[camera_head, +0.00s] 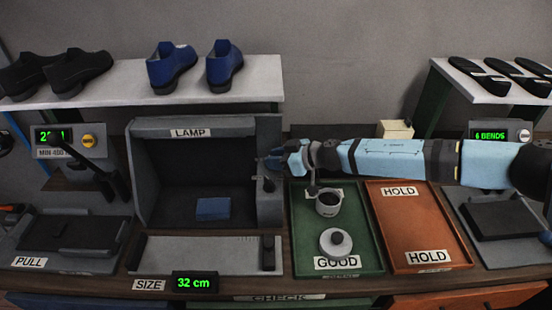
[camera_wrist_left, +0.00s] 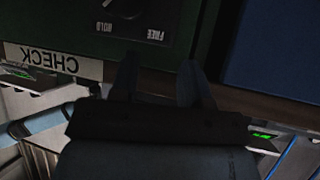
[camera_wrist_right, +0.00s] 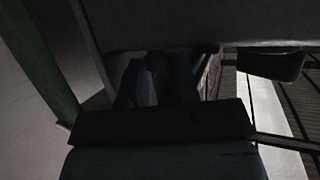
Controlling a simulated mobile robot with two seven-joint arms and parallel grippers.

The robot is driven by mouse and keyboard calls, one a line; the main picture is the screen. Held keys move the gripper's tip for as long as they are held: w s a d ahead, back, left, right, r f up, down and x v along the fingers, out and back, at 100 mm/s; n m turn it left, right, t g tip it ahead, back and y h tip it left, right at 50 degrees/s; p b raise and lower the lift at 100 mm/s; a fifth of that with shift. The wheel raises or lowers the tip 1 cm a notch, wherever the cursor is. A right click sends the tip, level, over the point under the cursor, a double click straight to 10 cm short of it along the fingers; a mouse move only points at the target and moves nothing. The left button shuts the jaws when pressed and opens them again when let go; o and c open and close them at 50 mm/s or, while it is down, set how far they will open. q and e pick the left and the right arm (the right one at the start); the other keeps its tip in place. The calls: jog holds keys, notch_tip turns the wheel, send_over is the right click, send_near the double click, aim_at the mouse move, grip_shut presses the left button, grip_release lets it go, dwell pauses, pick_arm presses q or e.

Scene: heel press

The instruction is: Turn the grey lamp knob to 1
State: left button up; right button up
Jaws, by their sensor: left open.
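The grey lamp box (camera_head: 148,200) with the LAMP label (camera_head: 190,132) stands left of centre in the head view, with a blue block inside it. A small dark knob-like part (camera_head: 268,184) shows on its right post. My right gripper (camera_head: 272,163) reaches in from the right and is at that post; its fingertips are small and partly hidden. In the right wrist view the right gripper (camera_wrist_right: 165,80) is very dark, close against a grey surface; whether it grips a knob is unclear. My left gripper (camera_wrist_left: 158,82) is open and looks empty in the left wrist view.
A green tray (camera_head: 367,262) holds a cup (camera_head: 328,203) and a lidded round object (camera_head: 336,242), below my right arm. An orange HOLD tray (camera_head: 450,232) is beside it. Near my left gripper are a CHECK label (camera_wrist_left: 40,58) and a dial marked HOLD and FREE (camera_wrist_left: 122,8).

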jog(key=shift+g, duration=0.3)
jog(key=shift+w+n+g+p, duration=0.15)
jog(key=shift+n+g+p, duration=0.2)
jog(key=shift+n, duration=0.25)
jog(key=shift+w+n+g+y, duration=0.15)
jog(key=shift+n+g+y, duration=0.15)
jog(key=shift+n+g, duration=0.5)
jog(key=shift+w+f+n+g+b, duration=0.1)
jog(key=shift+n+g+b, duration=0.4)
jog(key=shift+n+g, duration=0.5)
jog(key=shift+w+n+g+b, duration=0.15)
jog(key=shift+n+g+b, duration=0.5)
jog(key=shift+g, duration=0.5)
jog(key=o, duration=0.6)
jog(key=shift+o, duration=0.2)
